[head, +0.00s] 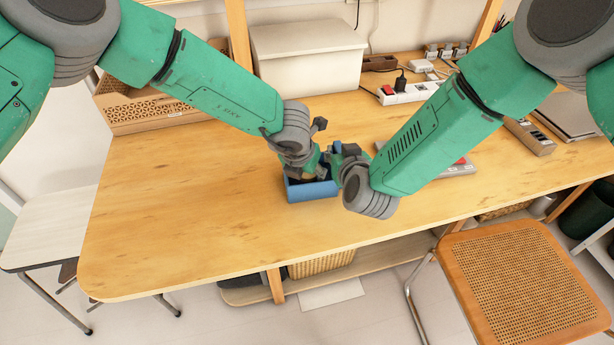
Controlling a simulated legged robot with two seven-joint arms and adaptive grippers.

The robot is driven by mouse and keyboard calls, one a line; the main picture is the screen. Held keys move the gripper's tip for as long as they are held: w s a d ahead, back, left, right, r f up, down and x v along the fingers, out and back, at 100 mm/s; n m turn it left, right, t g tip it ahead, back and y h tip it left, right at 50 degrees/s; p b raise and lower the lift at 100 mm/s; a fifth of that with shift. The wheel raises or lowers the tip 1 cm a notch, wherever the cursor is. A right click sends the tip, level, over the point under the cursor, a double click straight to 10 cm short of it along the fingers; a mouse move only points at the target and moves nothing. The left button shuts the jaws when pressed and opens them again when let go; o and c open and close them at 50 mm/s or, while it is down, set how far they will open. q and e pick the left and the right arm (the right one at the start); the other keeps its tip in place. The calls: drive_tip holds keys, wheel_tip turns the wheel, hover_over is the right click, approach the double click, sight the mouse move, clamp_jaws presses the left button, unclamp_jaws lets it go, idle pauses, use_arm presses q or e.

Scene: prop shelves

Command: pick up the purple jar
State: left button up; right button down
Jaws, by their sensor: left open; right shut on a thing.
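A small blue open bin (313,193) stands on the wooden table near its middle. My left gripper (309,176) is open, low at the bin's opening. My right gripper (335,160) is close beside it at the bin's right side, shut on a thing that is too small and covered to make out. I cannot pick out a purple jar; the grippers and wrists hide most of the bin's inside.
The wooden table (190,220) is clear at left and front. A white storage box (308,58), a power strip (408,93) and a perforated wooden organizer (150,112) stand along the back. A grey device (459,168) lies right of the grippers. A cane chair (520,280) stands at front right.

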use_arm(q)
drive_tip(key=c, duration=1)
wheel_tip(320, 180, up, 18)
drive_tip(key=shift+r, duration=0.1)
use_arm(e)
drive_tip(key=c, duration=1.4)
unclamp_jaws()
drive_tip(key=shift+o, duration=0.2)
drive_tip(key=shift+s, duration=0.1)
